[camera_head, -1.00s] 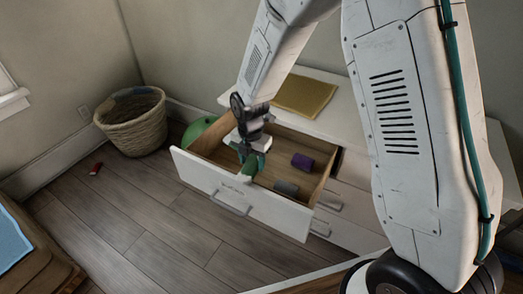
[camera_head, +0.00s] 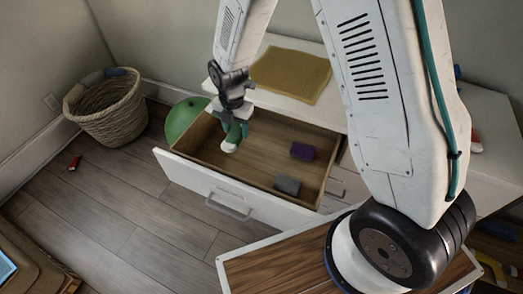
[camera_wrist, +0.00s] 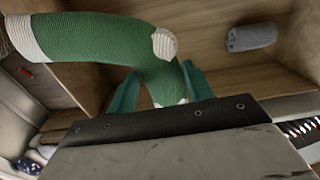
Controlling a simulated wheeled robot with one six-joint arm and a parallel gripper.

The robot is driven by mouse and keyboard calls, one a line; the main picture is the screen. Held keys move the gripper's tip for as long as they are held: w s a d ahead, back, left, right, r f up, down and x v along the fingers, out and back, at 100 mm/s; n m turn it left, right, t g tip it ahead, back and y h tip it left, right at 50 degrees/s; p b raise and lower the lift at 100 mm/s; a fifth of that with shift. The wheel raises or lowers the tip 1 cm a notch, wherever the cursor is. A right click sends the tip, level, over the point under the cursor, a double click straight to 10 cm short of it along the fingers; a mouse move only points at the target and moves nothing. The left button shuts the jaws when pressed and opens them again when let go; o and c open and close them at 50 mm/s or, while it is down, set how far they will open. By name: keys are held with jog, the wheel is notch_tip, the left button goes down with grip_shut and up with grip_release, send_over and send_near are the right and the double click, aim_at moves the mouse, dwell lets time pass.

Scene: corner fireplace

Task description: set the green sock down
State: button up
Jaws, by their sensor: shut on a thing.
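The green sock (camera_head: 234,134) with pale heel and toe hangs from my gripper (camera_head: 239,117). My gripper is shut on it, over the left part of an open white drawer (camera_head: 215,189) with a wooden inside. In the wrist view the sock (camera_wrist: 95,38) lies across the top of the picture, between the teal fingertips (camera_wrist: 160,88). I cannot tell whether the sock touches the drawer floor.
A purple roll (camera_head: 302,151) and a grey roll (camera_head: 288,185) lie in the drawer's right part. The drawer floor between is clear. A mustard cloth (camera_head: 291,75) lies on the white top. A green ball (camera_head: 184,119) and a wicker basket (camera_head: 112,119) stand left.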

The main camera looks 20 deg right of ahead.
send_over(239, 163)
notch_tip(239, 163, down, 5)
jog(key=shift+d+r, duration=0.1)
jog(key=shift+r, duration=0.1)
jog(key=shift+f+n, duration=0.7)
jog(key=shift+n, duration=0.2)
notch_tip(239, 163, down, 9)
jog(key=shift+f, duration=0.1)
jog(key=o, duration=0.9)
jog(key=shift+f, duration=0.15)
jog(key=shift+o, duration=0.2)
